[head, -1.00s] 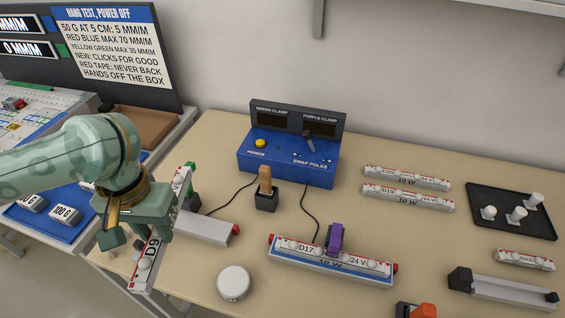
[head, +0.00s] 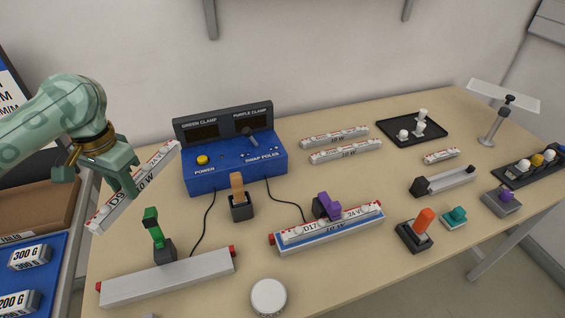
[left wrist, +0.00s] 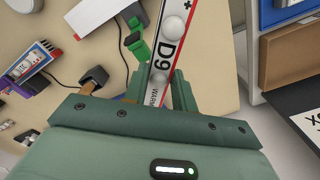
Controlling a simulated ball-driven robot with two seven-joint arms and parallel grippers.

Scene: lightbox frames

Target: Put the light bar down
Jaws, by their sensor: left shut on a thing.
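My left gripper (head: 122,180) is shut on the white light bar marked D9 (head: 112,207), which slants up to the right at the table's left side, left of the blue power box (head: 232,165). The gripper covers part of its middle, and I cannot tell whether the bar touches the table. In the left wrist view the bar (left wrist: 168,48) runs away between the two green fingers (left wrist: 160,92), its round white lamps showing. My right gripper is out of view.
A grey bar holder (head: 175,279) with a green clamp (head: 153,228) lies in front. A blue-edged D17 bar (head: 338,226) carries a purple clamp (head: 328,205). An orange-handled stand (head: 238,200) and a white round knob (head: 268,296) are nearby. Two light bars (head: 346,151) lie behind.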

